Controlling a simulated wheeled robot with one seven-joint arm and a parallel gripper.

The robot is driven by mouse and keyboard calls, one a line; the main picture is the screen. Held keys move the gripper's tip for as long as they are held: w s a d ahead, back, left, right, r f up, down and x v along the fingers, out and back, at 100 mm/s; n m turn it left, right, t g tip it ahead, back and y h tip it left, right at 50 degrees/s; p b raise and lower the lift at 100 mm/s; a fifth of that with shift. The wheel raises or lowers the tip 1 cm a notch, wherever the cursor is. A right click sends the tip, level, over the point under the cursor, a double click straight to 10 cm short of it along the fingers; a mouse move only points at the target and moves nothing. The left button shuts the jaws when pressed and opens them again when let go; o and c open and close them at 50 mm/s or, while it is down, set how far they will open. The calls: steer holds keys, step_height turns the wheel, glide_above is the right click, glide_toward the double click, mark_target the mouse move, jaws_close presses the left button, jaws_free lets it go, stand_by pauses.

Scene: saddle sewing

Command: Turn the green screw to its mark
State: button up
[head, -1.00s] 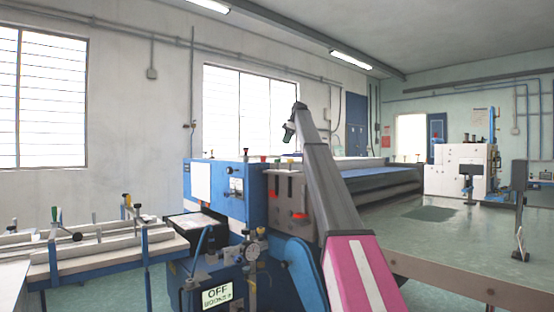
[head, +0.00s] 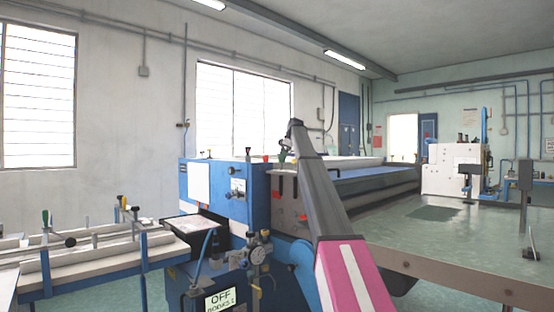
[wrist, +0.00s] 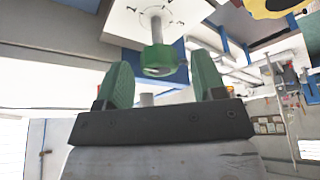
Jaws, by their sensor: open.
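The green screw (wrist: 160,58) is in the upper middle of the wrist view, a green knob on a pale metal shaft. My gripper (wrist: 163,76) is open, with one green finger on each side of the knob's near end in the picture. Neither finger visibly touches it, and I cannot tell how deep the knob sits between them. A white plate with dark marks (wrist: 195,12) lies behind the shaft; I cannot tell which mark belongs to the screw. In the head view my gripper (head: 283,156) is small and partly hidden by my arm, at the blue machine's top.
The blue machine (head: 228,205) has a red knob (head: 266,158) and a black knob (head: 247,151) on top, close to my gripper. A table with rails (head: 95,250) stands at the left. A large flat bed (head: 450,240) extends to the right.

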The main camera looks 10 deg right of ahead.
steer(key=shift+f, duration=0.15)
steer(key=c, duration=0.9)
steer(key=shift+c, duration=0.2)
